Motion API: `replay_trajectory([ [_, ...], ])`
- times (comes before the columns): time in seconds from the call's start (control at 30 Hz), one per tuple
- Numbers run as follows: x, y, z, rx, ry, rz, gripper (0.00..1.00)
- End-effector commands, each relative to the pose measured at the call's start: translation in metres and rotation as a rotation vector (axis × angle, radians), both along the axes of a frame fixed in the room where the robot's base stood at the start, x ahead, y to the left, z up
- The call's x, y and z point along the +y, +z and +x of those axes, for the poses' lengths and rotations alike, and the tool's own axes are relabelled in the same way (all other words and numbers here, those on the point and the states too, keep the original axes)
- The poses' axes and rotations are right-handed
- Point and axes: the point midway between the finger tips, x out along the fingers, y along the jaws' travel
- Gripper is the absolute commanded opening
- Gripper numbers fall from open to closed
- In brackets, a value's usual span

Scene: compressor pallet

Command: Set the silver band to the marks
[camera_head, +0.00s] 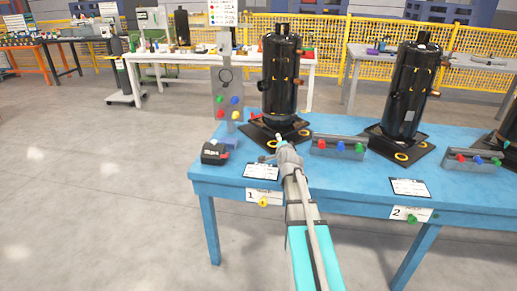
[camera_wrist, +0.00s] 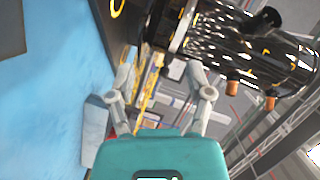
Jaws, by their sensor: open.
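The black upright compressor (camera_head: 281,75) stands on a dark base plate at station 1 on the blue table. In the wrist view the compressor (camera_wrist: 250,50) fills the upper right, lying sideways in the picture. A thin pale band (camera_wrist: 183,28) shows around its lower end; I cannot tell for sure that it is the silver band. Small yellow marks show on the black shell. My gripper (camera_wrist: 160,68) is open with nothing between its fingers, below and apart from the shell. In the head view my gripper (camera_head: 281,143) is in front of the compressor's base and hides part of it.
On the blue table (camera_head: 230,180) are a black and red battery-like block (camera_head: 215,152), a grey tray with coloured knobs (camera_head: 338,148), and a grey upright panel (camera_head: 228,95). A second compressor (camera_head: 410,90) stands to the right. Open floor lies to the left.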

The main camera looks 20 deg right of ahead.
Motion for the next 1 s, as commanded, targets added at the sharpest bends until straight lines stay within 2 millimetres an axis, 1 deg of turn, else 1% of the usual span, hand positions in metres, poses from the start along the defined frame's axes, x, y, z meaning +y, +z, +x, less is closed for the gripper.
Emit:
replay_trajectory([
  [0.03, 0.008, 0.004, -0.002, 0.025, 0.018, -0.01, 0.67],
  [0.1, 0.018, 0.004, -0.002, 0.059, 0.042, -0.025, 0.67],
  [0.6, 0.085, 0.002, -0.019, 0.298, 0.219, -0.133, 0.67],
  [0.8, 0.102, 0.001, -0.026, 0.364, 0.27, -0.166, 0.67],
  [1.0, 0.109, -0.001, -0.029, 0.392, 0.292, -0.179, 0.67],
])
